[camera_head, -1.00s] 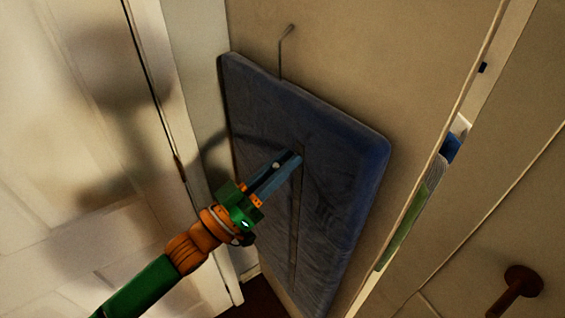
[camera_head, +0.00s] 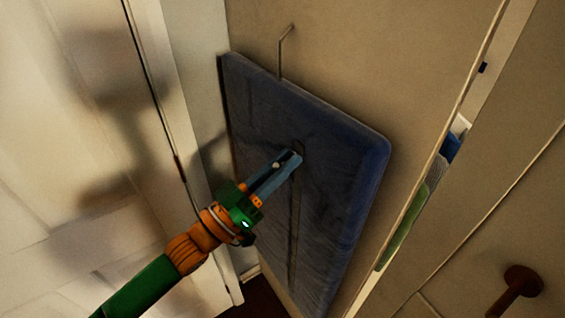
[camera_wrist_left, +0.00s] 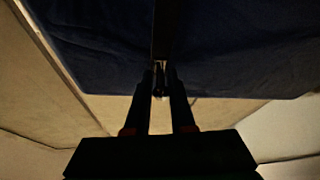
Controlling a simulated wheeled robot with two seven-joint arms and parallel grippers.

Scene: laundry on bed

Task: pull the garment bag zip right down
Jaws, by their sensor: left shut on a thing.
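A dark blue garment bag (camera_head: 335,170) hangs flat against a beige panel from a thin metal hook (camera_head: 286,45). Its zip (camera_head: 294,235) shows as a dark line down the middle of the bag, below my gripper. My left gripper (camera_head: 296,158) reaches in from the lower left, with its fingertips at the upper end of that line. In the left wrist view the fingers (camera_wrist_left: 160,88) are close together on a small dark piece at the zip line, which looks like the zip pull; it is mostly hidden. My right gripper is not in view.
A pale panel edge (camera_head: 205,150) stands close to the left of the bag and my forearm. To the right, a panel edge (camera_head: 440,130) borders a gap with folded cloths (camera_head: 428,195). A brown knob (camera_head: 520,285) sticks out at lower right.

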